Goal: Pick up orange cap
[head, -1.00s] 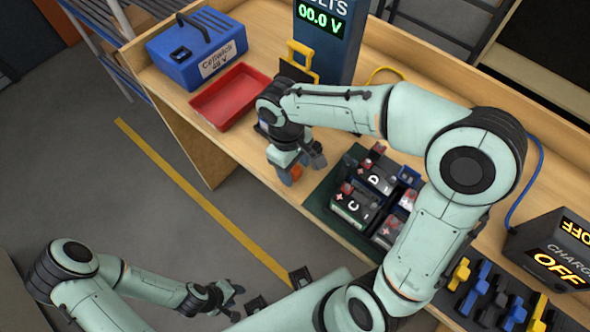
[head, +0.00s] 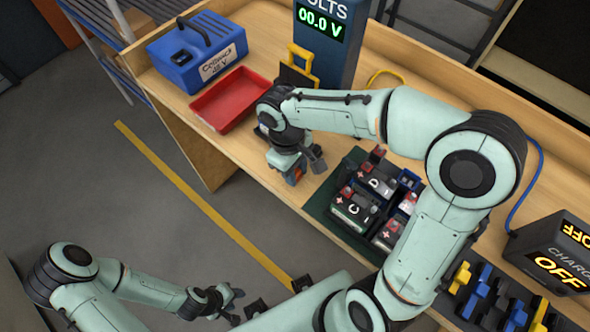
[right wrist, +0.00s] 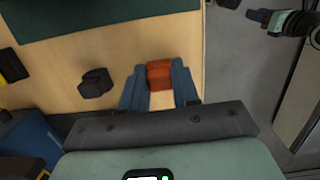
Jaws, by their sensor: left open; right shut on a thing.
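The orange cap (head: 298,174) is at the front edge of the wooden bench, mostly hidden by my right gripper in the head view. It shows clearly as an orange-red block (right wrist: 159,74) in the right wrist view. My right gripper (head: 296,176) points down at it and is shut on it, with the blue-grey fingers (right wrist: 158,88) on either side. The cap appears to be at bench level; I cannot tell whether it is lifted. My left gripper (head: 238,305) is open and empty, low over the floor at the left.
A small dark block (right wrist: 95,82) stands beside my right gripper. A green mat (head: 322,204) with several batteries lies to the right. A red tray (head: 228,100), a blue case (head: 178,54) and a voltage display post (head: 325,55) are behind. A charger (head: 552,250) stands far right.

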